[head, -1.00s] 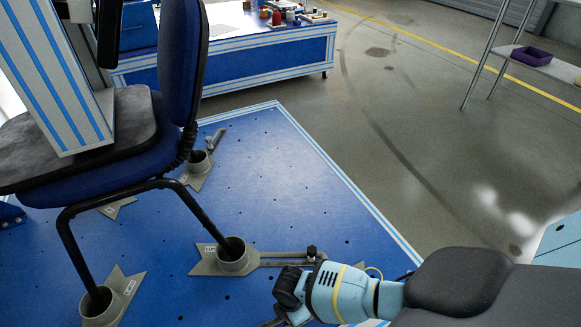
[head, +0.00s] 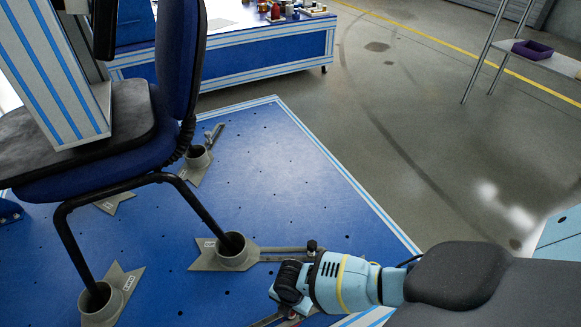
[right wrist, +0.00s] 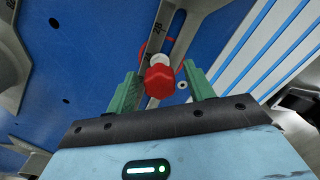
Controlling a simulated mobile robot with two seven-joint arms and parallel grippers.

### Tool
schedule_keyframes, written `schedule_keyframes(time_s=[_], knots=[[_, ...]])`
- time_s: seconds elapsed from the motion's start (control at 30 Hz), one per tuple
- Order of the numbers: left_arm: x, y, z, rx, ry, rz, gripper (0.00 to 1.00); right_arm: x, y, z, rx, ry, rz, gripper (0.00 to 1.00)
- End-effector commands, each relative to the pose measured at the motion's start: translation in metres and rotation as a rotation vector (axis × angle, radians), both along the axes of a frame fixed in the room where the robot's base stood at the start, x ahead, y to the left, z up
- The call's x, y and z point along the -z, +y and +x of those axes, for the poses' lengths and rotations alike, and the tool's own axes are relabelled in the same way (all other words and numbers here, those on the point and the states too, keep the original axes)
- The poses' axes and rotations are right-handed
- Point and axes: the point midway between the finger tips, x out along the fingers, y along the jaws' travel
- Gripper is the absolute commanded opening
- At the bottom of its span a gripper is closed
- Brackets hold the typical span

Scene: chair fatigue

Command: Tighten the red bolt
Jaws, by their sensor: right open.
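The red bolt (right wrist: 160,80) has a knobbed red head with a white collar beyond it. It sits at the slotted grey arm (right wrist: 166,40) of a clamp on the blue platform. My right gripper (right wrist: 160,75) is open, with its green fingers on either side of the bolt head and gaps showing between. In the head view my right arm (head: 330,280) reaches in from the right, low over the platform. Its fingers and the bolt are mostly hidden there. My left gripper is not in view.
A blue office chair (head: 110,165) stands with its black legs in grey cup clamps (head: 233,262) on the blue platform (head: 270,190). A striped block (head: 55,70) rests on the seat. A blue workbench (head: 260,65) stands behind. The floor at right is open.

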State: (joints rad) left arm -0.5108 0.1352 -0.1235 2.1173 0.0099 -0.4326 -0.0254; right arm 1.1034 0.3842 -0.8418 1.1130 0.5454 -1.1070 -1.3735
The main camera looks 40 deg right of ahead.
Motion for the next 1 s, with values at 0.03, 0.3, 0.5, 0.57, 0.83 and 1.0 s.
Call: schedule_keyframes(time_s=[0.03, 0.3, 0.5, 0.57, 0.83, 1.0], knots=[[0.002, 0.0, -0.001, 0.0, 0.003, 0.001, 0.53, 0.001, 0.0, 0.0, -0.058, 0.0, 0.0, 0.53], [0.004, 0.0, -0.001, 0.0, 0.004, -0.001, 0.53, 0.0, 0.0, 0.0, -0.198, 0.001, 0.001, 0.53], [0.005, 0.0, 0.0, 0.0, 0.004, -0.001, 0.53, 0.0, 0.0, 0.0, -0.207, 0.001, 0.001, 0.53], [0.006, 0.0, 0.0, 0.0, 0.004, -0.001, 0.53, 0.001, 0.0, 0.0, -0.247, 0.001, 0.001, 0.53], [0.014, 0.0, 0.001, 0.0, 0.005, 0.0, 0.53, 0.001, 0.0, 0.0, -0.522, 0.002, 0.0, 0.53], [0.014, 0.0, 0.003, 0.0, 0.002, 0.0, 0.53, 0.0, 0.0, 0.0, -0.548, 0.002, 0.0, 0.53]])
